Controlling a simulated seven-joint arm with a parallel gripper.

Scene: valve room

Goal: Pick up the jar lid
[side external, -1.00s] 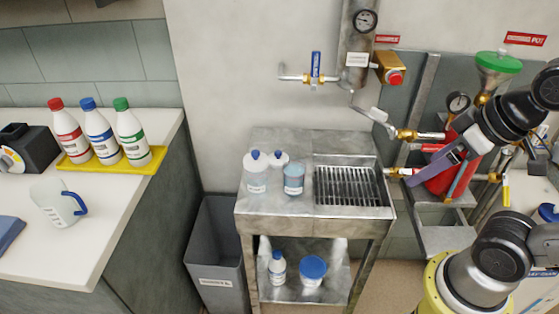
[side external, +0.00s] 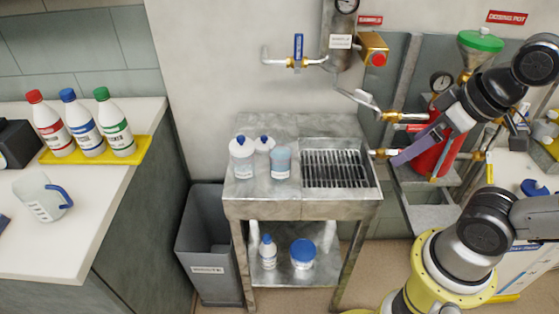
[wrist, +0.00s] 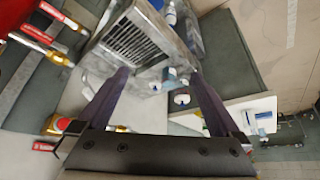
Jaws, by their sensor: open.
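I cannot tell for sure which blue cap is the jar lid. A round blue lid (side external: 302,247) sits on a white jar on the lower shelf of the steel stand. Another blue round piece (side external: 535,187) shows at the right behind my arm, partly hidden. My gripper (side external: 397,160) has purple fingers and hangs in front of the red pot, right of the drain grate. In the wrist view its two fingers (wrist: 158,75) are spread apart with nothing between them. It is well away from both blue pieces.
The steel stand (side external: 240,208) holds white bottles, a blue-labelled beaker (side external: 281,162) and a drain grate (side external: 336,169). Brass valves and pipes (side external: 392,116) and a red pot (side external: 433,158) crowd the gripper. A grey bin (side external: 205,255) stands left. The counter holds capped bottles and a jug (side external: 42,198).

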